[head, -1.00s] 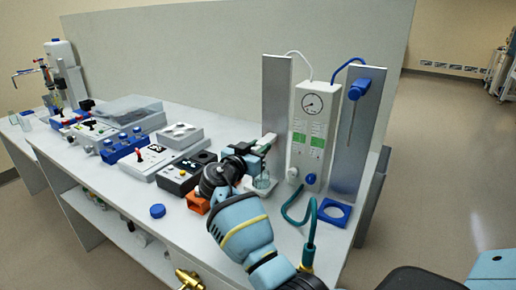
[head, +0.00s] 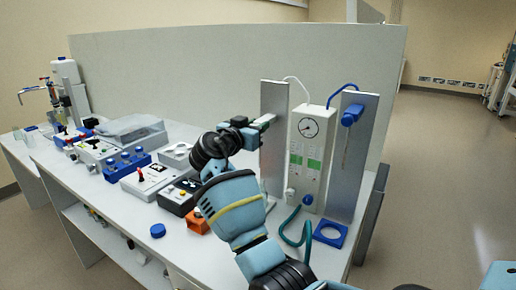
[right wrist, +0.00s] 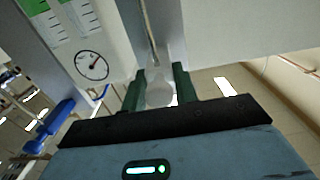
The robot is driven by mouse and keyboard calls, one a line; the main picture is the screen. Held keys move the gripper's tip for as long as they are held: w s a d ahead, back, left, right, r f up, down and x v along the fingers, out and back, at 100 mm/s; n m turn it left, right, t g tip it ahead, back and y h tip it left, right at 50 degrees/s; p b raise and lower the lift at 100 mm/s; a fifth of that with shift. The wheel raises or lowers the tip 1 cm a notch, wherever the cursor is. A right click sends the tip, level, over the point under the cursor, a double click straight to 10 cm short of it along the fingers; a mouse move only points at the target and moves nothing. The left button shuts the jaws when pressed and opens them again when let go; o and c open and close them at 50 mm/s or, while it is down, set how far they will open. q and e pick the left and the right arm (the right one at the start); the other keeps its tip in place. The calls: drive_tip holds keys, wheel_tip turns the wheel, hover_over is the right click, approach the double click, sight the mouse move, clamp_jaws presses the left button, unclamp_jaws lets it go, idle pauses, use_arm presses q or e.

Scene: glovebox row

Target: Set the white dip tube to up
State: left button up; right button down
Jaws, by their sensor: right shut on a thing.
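My right gripper (head: 264,122) is at the front of the left metal plate (head: 272,170), in its upper half. In the right wrist view its green fingers (right wrist: 160,90) are shut on a pale, rounded piece (right wrist: 160,94), the white dip tube's holder as far as I can tell. A thin tube (right wrist: 149,32) runs from it. In the head view the holder is hidden by the gripper. The white line (head: 297,82) arches from the plate's top to the gauge unit (head: 308,155). My left gripper is not in view.
The blue dip tube holder (head: 352,115) sits high on the right metal plate (head: 352,180). A blue square frame (head: 330,233) lies below it. Control boxes and a blue rack (head: 127,165) fill the bench to the left. A blue cap (head: 158,230) lies near the front edge.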

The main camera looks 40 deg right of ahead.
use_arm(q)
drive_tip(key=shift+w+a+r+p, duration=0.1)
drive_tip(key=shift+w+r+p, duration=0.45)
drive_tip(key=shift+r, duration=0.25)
use_arm(e)
wheel_tip(320, 180, up, 8)
drive_tip(key=shift+f, duration=0.15)
drive_tip(key=c, duration=1.4)
unclamp_jaws()
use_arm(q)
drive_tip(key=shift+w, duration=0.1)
use_arm(e)
drive_tip(key=shift+o, duration=0.8)
drive_tip(key=shift+f, duration=0.1)
drive_tip(key=shift+a+f, duration=0.1)
drive_tip(key=shift+a, duration=0.15)
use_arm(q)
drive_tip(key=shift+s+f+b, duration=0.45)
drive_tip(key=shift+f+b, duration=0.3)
use_arm(e)
drive_tip(key=v, duration=0.7)
drive_tip(key=shift+s+a, duration=0.15)
